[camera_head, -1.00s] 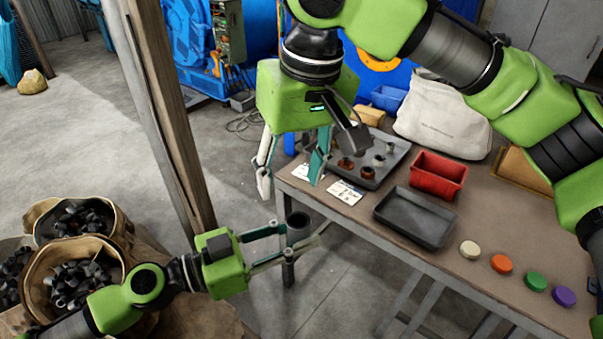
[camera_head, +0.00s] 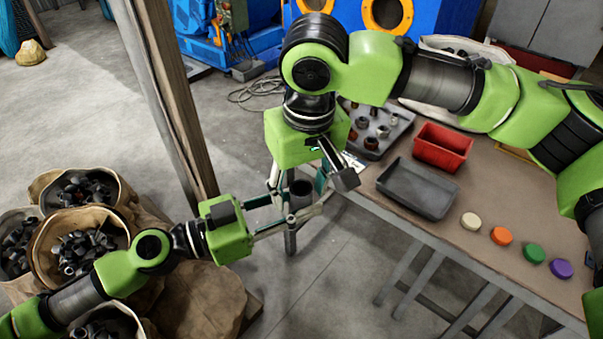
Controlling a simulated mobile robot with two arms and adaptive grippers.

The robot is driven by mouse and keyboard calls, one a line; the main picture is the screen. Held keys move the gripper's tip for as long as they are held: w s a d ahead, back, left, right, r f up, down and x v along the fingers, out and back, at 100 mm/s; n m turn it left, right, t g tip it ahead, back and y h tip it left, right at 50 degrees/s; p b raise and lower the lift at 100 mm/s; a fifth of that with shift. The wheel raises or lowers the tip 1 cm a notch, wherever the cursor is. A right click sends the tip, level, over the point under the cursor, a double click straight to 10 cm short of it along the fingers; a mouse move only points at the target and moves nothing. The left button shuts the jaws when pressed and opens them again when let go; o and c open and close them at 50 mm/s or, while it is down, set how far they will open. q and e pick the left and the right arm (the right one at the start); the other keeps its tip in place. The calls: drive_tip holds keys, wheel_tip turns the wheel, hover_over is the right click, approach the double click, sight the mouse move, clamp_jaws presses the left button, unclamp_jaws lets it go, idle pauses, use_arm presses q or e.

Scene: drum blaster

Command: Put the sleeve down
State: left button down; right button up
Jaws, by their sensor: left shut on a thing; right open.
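The sleeve (camera_head: 299,188) is a dark grey hollow cylinder with its open end facing up. My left gripper (camera_head: 303,208) is shut on it and holds it upright, off the table's front left edge. My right gripper (camera_head: 296,190) is open and comes down from above at the sleeve, its fingers around or just beside the sleeve's top. I cannot tell whether they touch it. The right arm hides part of the table's back left corner.
The table (camera_head: 425,212) bears a dark empty tray (camera_head: 418,190), a red bin (camera_head: 442,148), a grey tray (camera_head: 398,122) with several metal parts, and coloured discs (camera_head: 502,236). Sacks of dark parts (camera_head: 75,245) stand at left. A wooden post (camera_head: 165,105) rises behind my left arm.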

drive_tip(key=shift+f, duration=0.25)
clamp_jaws()
use_arm(q)
drive_tip(key=c, duration=1.6)
unclamp_jaws()
